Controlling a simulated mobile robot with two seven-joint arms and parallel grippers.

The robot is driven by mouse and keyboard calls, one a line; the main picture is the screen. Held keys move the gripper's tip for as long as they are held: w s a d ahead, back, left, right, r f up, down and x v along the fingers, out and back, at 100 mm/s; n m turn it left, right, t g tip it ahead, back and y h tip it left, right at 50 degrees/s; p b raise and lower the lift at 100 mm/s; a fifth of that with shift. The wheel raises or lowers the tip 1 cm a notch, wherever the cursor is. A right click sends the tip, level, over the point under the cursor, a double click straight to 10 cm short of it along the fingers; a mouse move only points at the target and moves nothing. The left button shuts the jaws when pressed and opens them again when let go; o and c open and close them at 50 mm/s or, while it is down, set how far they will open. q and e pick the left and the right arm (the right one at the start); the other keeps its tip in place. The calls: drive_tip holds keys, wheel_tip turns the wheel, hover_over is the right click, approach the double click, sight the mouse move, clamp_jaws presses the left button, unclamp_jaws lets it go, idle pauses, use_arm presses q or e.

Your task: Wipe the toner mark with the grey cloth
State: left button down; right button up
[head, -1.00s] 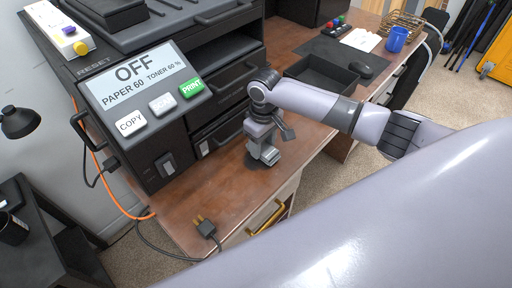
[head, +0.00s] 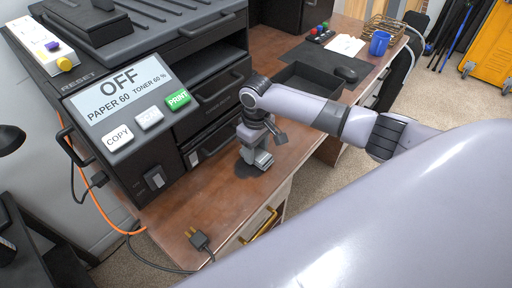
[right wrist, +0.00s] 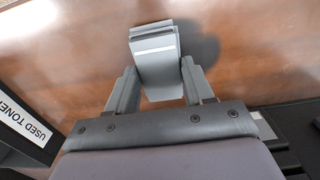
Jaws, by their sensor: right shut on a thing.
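The grey cloth (right wrist: 155,65) is a folded pad held between the two fingers of my right gripper (right wrist: 158,88). In the head view, the right gripper (head: 256,150) points down at the desk with the cloth (head: 263,160) at its tips. The toner mark (head: 245,170) is a dark smudge on the brown desktop, partly hidden by the gripper and cloth. In the right wrist view, the dark toner mark (right wrist: 203,45) shows just right of the cloth, which covers part of it. I cannot tell whether the cloth presses on the desk. My left gripper is out of view.
The large black printer (head: 150,120) stands close left of the gripper. A black plug (head: 200,240) with a cord lies near the desk's front edge. A black open tray (head: 305,85) and a mouse (head: 346,74) are behind my right arm.

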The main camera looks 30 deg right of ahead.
drive_tip(key=shift+f, duration=0.55)
drive_tip(key=shift+a, duration=0.15)
drive_tip(key=shift+s+a+r+p, duration=0.15)
drive_tip(key=shift+s+a+p, duration=0.05)
drive_tip(key=shift+a+p, duration=0.3)
drive_tip(key=shift+s+a+r+p, duration=0.1)
drive_tip(key=shift+s+a+p, duration=0.1)
drive_tip(key=shift+a+p, duration=0.25)
drive_tip(key=shift+s+a+p, duration=0.2)
drive_tip(key=shift+a+p, duration=0.15)
drive_tip(key=shift+a, duration=0.2)
drive_tip(key=shift+s+a+p, duration=0.15)
drive_tip(key=shift+a+p, duration=0.2)
drive_tip(key=shift+a, duration=0.15)
drive_tip(key=shift+s+a+f, duration=0.1)
drive_tip(key=shift+a, duration=0.1)
drive_tip(key=shift+w+d+f, duration=0.1)
drive_tip(key=shift+w+d, duration=0.15)
drive_tip(key=shift+d, duration=0.5)
drive_tip(key=shift+w+d, duration=0.3)
drive_tip(key=shift+d, duration=0.5)
drive_tip(key=shift+w+d+f, duration=0.1)
drive_tip(key=shift+w+d, duration=0.15)
drive_tip(key=shift+d, duration=0.5)
